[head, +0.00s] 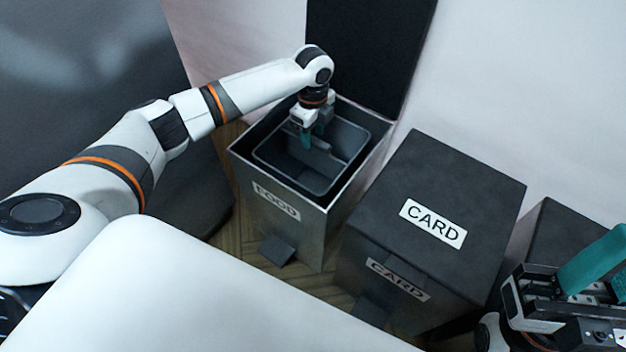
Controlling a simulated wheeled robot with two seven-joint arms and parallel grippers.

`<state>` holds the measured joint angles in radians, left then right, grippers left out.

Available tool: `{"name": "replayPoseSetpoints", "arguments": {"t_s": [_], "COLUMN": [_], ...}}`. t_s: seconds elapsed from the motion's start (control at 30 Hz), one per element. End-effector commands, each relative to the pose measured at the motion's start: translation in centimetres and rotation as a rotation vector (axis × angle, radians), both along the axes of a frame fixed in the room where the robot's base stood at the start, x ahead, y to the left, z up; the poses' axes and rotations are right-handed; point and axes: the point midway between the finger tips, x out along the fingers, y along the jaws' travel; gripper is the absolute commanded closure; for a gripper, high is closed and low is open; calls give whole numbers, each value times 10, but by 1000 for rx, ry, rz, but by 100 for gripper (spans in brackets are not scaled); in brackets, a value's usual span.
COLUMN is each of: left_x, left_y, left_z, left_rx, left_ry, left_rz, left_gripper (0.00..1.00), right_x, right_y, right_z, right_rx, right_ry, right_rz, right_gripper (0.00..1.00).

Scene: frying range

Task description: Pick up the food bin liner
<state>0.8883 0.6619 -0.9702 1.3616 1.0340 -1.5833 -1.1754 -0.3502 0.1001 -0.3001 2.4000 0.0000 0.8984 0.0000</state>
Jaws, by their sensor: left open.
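The food bin (287,222) is a grey metal box with a FOOD label on its front, open at the top. The food bin liner (351,137) is a dark grey tub with rounded corners, sitting inside the bin below its rim. My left gripper (314,142) points down over the liner's back left part. Its teal fingers are open and appear to reach near or into the liner's opening. I cannot tell whether they touch the liner. My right gripper (592,272) is at the lower right, well away from the bin; its jaw state is unclear.
A closed dark bin labelled CARD (455,190) stands right of the food bin. Another dark bin (553,228) is further right, partly behind my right gripper. A black upright panel (365,50) rises behind the food bin. Wooden floor (236,235) shows in front.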

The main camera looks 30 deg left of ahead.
Motion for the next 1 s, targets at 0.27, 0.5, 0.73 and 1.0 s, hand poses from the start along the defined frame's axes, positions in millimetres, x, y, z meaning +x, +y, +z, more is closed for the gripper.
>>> {"name": "replayPoseSetpoints", "arguments": {"t_s": [0.27,0.5,0.73,1.0], "left_x": [-4,-5,-5,-5], "left_y": [-2,-2,-3,-3], "left_z": [-31,-54,-52,-52], "left_rx": [1,1,1,1], "left_ry": [2,1,0,0], "left_rz": [-1,-1,-1,-1], "left_gripper": [57,57,65,100], "right_x": [0,3,3,3], "right_y": [0,1,1,1], "right_z": [-23,-24,-22,-22], "right_rx": [1,-2,-2,-2], "right_ry": [-3,-29,-27,-27], "right_rz": [0,-1,-1,-1], "right_gripper": [64,64,64,64]}}
